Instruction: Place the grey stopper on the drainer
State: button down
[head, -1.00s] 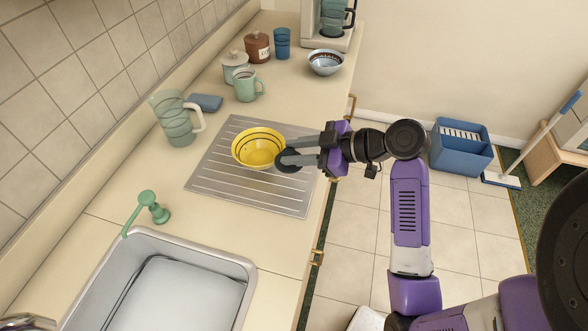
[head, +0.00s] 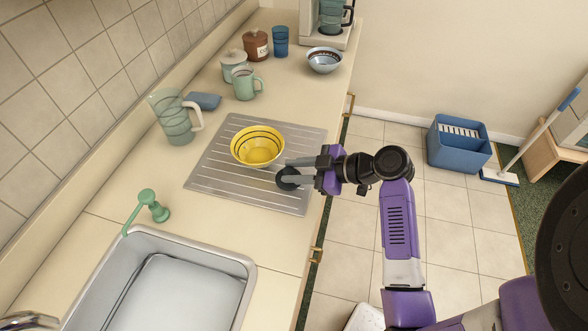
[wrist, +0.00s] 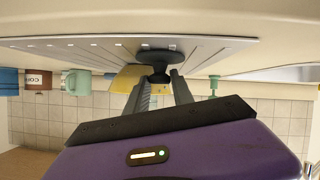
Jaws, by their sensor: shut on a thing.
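The dark grey stopper (head: 286,182) is a round disc with a small knob. It is over the right part of the ridged metal drainer (head: 225,185), near the counter's front edge. My gripper (head: 291,172) is shut on it. In the wrist view the stopper (wrist: 155,56) is held by its knob between the fingertips (wrist: 160,80), its disc flat and very close to the drainer (wrist: 60,46). I cannot tell whether it touches. The fingers hide part of the stopper in the head view.
A yellow bowl (head: 257,146) stands on the drainer, just behind and left of the stopper. The sink (head: 180,285) is at the lower left. A pitcher (head: 172,118), a green mug (head: 245,84) and a patterned bowl (head: 324,60) stand farther back. The drainer's near-left part is clear.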

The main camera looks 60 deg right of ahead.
jog(key=c, duration=1.1)
grip_release()
jog(key=shift+r, duration=0.2)
jog(key=b+v, duration=0.1)
jog(key=v, duration=1.1)
jog(key=shift+f+b, duration=0.1)
jog(key=shift+b, duration=0.2)
